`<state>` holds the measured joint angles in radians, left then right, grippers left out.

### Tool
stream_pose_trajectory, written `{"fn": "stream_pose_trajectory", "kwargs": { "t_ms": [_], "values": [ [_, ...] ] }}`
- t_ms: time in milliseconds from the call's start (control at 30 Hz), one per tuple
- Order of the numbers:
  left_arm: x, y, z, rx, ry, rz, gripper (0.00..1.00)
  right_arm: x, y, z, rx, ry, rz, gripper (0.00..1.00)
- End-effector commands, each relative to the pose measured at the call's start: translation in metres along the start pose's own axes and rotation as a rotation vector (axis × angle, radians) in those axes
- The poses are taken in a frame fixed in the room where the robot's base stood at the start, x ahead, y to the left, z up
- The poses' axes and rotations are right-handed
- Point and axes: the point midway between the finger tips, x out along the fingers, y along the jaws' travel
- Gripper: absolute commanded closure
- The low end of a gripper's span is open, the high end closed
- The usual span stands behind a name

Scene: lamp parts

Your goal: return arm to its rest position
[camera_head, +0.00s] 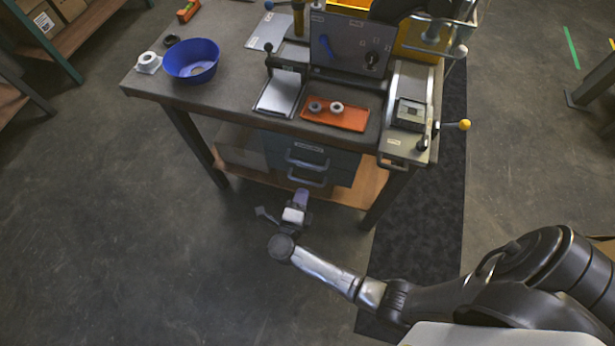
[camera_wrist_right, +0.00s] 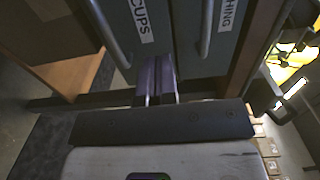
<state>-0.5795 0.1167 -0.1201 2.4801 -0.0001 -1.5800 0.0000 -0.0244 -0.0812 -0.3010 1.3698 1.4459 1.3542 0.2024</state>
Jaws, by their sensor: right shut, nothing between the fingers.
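My right arm (camera_head: 325,273) comes in from the lower right and reaches out low in front of the workbench. Its gripper (camera_head: 301,198) is shut and empty, in front of the bench's drawers. In the right wrist view, the purple fingers (camera_wrist_right: 157,80) are close together, with nothing visible between them. They point at the grey drawer fronts, where one label reads "CUPS" (camera_wrist_right: 142,20). I cannot tell whether the fingertips touch the drawers. My left gripper is not in view.
The workbench (camera_head: 235,90) carries a blue bowl (camera_head: 190,62), a white ring-shaped part (camera_head: 148,63), an orange tray (camera_head: 349,118) with two small rings, and a fixture with a yellow-knobbed lever (camera_head: 463,125). The drawers (camera_head: 308,158) hang below. Open floor (camera_head: 120,240) lies left.

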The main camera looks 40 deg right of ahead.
Motion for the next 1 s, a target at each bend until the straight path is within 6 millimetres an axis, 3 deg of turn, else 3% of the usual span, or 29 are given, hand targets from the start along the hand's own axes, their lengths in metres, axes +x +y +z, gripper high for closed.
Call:
{"fn": "stream_pose_trajectory", "kwargs": {
  "t_ms": [100,300,767,867,1000],
  "values": [
    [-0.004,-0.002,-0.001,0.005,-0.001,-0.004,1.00,-0.022,-0.001,0.000,-0.001,0.001,0.003,1.00],
    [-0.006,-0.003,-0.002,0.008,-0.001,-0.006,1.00,-0.044,0.000,0.000,-0.001,0.000,0.001,1.00],
    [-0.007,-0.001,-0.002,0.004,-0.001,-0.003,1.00,-0.054,0.000,0.000,-0.006,0.000,-0.001,1.00],
    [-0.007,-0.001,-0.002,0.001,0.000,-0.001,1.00,-0.054,0.002,0.008,-0.023,-0.047,0.010,1.00],
    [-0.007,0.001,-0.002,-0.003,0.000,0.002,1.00,-0.059,0.008,0.039,-0.054,-0.244,0.040,1.00]
  ]
}}
